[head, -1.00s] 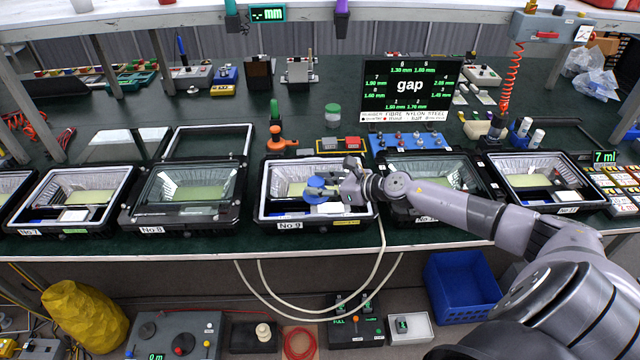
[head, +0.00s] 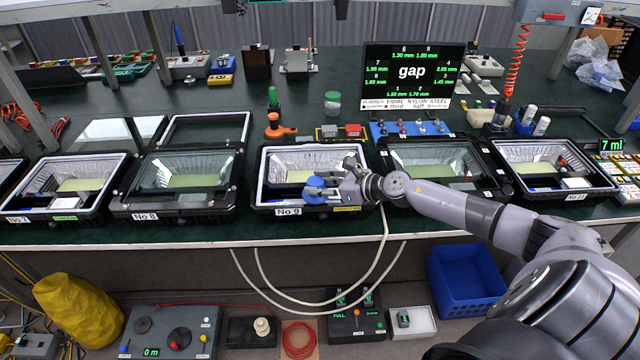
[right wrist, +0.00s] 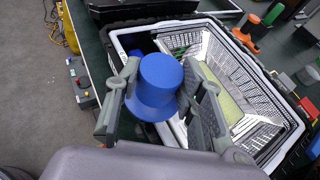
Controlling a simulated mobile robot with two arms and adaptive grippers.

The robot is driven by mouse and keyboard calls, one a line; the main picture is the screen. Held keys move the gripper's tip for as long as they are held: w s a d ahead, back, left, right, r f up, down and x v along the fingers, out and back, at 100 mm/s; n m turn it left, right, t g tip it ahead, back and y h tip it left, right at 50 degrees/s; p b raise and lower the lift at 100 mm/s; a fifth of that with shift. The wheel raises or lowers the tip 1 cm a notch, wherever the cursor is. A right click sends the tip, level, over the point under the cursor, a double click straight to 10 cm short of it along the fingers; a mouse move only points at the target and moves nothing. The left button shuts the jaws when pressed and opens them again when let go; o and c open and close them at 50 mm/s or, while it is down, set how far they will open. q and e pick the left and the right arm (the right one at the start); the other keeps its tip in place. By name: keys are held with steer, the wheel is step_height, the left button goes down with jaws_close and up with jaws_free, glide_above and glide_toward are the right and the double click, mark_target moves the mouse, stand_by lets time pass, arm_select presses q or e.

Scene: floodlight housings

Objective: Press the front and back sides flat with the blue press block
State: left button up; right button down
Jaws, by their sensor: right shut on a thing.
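The blue press block (head: 315,193) is a round, stepped block held in my right gripper (head: 332,190). In the right wrist view the same block (right wrist: 158,85) sits between the two grey fingers of the gripper (right wrist: 162,78). The open floodlight housing No 9 (head: 262,190) has a pale frame, a shiny reflector and a yellow-green panel. The block is over its front part, near the front rim (right wrist: 122,42). The block's underside is hidden, so I cannot tell whether it touches the housing. My left gripper is not in view.
Glazed housings No 8 (head: 122,205) and its right-hand neighbour (head: 440,205) flank No 9 closely. A screen reading "gap" (head: 412,72) is at the back.

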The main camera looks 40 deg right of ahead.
steer(key=shift+f, duration=0.1)
stand_by(0.6)
steer(key=shift+f+b, duration=0.8)
steer(key=shift+b, duration=0.15)
steer(key=shift+s+f, duration=0.15)
steer(key=shift+f, duration=0.15)
stand_by(0.4)
step_height(320, 180, up, 2)
steer(key=shift+r+p, duration=0.1)
steer(key=shift+p, duration=0.8)
step_height(320, 180, up, 3)
steer(key=shift+r+p, duration=0.1)
steer(key=shift+p, duration=1.15)
steer(key=shift+w, duration=0.2)
